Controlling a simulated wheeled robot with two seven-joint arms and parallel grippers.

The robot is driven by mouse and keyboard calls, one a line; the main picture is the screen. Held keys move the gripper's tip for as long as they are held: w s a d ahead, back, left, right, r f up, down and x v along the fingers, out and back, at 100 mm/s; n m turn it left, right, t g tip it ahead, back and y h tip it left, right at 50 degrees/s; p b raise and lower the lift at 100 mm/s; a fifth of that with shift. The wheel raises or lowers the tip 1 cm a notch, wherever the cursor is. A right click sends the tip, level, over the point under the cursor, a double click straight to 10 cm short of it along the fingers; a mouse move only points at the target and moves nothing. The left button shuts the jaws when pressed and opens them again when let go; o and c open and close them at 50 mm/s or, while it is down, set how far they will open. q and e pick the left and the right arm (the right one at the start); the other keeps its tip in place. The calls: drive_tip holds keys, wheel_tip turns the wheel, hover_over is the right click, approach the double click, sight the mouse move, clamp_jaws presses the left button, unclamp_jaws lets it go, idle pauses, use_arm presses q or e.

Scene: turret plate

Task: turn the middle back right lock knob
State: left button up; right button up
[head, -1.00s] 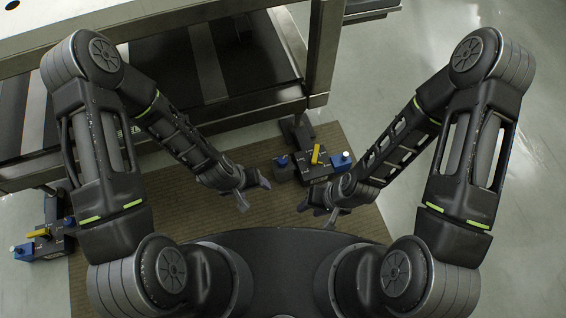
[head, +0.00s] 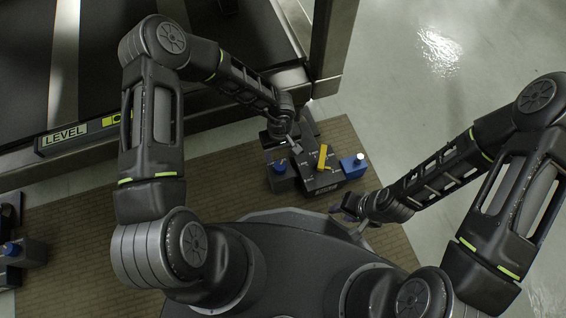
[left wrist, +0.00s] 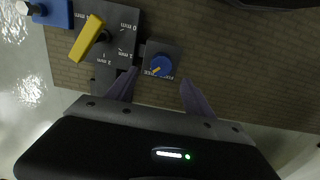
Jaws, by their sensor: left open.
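A dark lock unit (head: 310,178) stands on the floor by the table's corner. It carries a round blue knob (head: 281,166) on its left, a yellow lever (head: 323,157) in the middle and a blue block (head: 353,167) with a white knob on the right. My left gripper (head: 293,144) is above the unit's left part. In the left wrist view, its open fingers (left wrist: 160,92) lie on either side of the blue knob (left wrist: 161,66), short of it in the picture; contact is not visible. My right gripper (head: 350,218) hangs empty, fingers apart, in front of the unit.
A metal table frame (head: 325,60) with a "LEVEL" label (head: 65,135) fills the back left. A second unit with a blue knob (head: 12,249) is cut off at the left edge. A brown mat (head: 90,225) covers the floor; grey floor (head: 450,90) is clear at right.

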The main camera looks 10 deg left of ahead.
sight(280, 165)
use_arm(q)
drive_tip(key=shift+s+f+b, duration=0.15)
drive_tip(key=shift+f+b, duration=0.2)
drive_tip(key=shift+f, duration=0.15)
wheel_tip(280, 165, down, 7)
drive_tip(key=b, duration=0.3)
drive_tip(key=shift+a+b, duration=0.1)
drive_tip(key=shift+b, duration=0.25)
drive_tip(key=shift+r, duration=0.1)
clamp_jaws()
